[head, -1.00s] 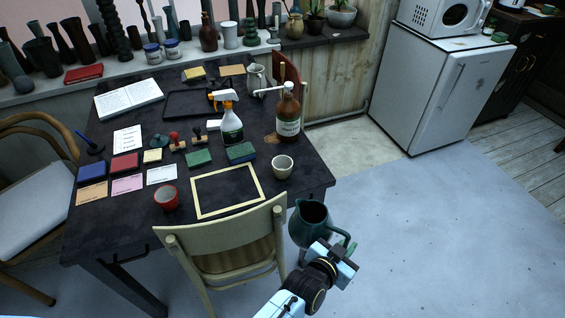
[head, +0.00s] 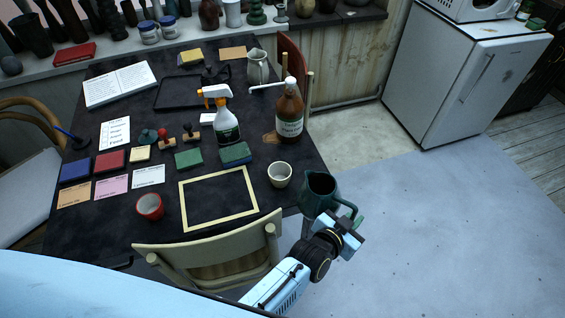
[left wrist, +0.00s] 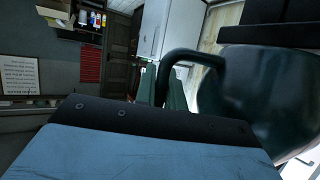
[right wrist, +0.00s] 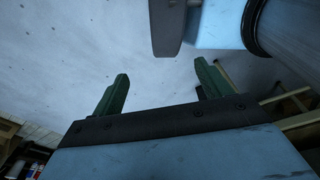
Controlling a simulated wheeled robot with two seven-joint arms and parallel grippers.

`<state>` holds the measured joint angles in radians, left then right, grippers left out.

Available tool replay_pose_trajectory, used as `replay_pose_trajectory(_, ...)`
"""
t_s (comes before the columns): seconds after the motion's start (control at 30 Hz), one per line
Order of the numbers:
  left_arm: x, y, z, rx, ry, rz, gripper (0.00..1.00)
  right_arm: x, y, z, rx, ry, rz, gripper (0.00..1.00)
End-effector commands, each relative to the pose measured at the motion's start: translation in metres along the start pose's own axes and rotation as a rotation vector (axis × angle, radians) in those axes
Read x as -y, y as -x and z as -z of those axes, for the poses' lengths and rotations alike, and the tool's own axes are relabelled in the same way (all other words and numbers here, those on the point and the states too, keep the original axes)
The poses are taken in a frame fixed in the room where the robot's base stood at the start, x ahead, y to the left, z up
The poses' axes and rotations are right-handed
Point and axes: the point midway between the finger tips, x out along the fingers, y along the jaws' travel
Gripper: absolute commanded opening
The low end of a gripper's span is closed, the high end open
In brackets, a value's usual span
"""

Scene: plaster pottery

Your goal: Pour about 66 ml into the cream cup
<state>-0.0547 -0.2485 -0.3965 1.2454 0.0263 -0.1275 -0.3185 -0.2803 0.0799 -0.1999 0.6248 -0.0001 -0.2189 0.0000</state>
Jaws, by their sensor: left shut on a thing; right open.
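The cream cup (head: 279,176) stands upright on the dark table near its right front corner. The dark teal jug (head: 318,193) is held just right of the cup, apart from it, by the table's right edge. It looks about upright, its mouth facing up; its contents cannot be made out. My left gripper (head: 353,219) is shut on the jug's handle. In the left wrist view, the green fingers (left wrist: 166,88) are at the handle (left wrist: 192,54), with the jug's body on the right. In the right wrist view, my right gripper (right wrist: 161,74) is open and empty.
A red cup (head: 150,206) and a cream frame (head: 218,198) lie left of the cream cup. A brown bottle (head: 289,115) and a spray bottle (head: 223,118) stand behind. A chair (head: 207,250) is at the front edge. The floor on the right is clear.

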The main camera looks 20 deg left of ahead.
Motion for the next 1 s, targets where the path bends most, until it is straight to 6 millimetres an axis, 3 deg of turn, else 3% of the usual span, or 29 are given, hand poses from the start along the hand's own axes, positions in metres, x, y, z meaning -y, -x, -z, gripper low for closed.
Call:
replay_pose_trajectory(0.3,0.002,0.002,0.005,-0.008,0.011,0.001,0.0,0.005,0.004,-0.029,0.042,0.0,0.007,0.77)
replay_pose_trajectory(0.7,0.011,0.011,0.028,-0.009,0.171,-0.063,0.0,0.003,0.012,-0.014,0.022,0.0,0.004,0.77)
replay_pose_trajectory(1.0,0.025,0.018,0.046,-0.009,0.346,-0.134,0.0,0.003,0.005,-0.015,0.021,0.0,0.004,0.77)
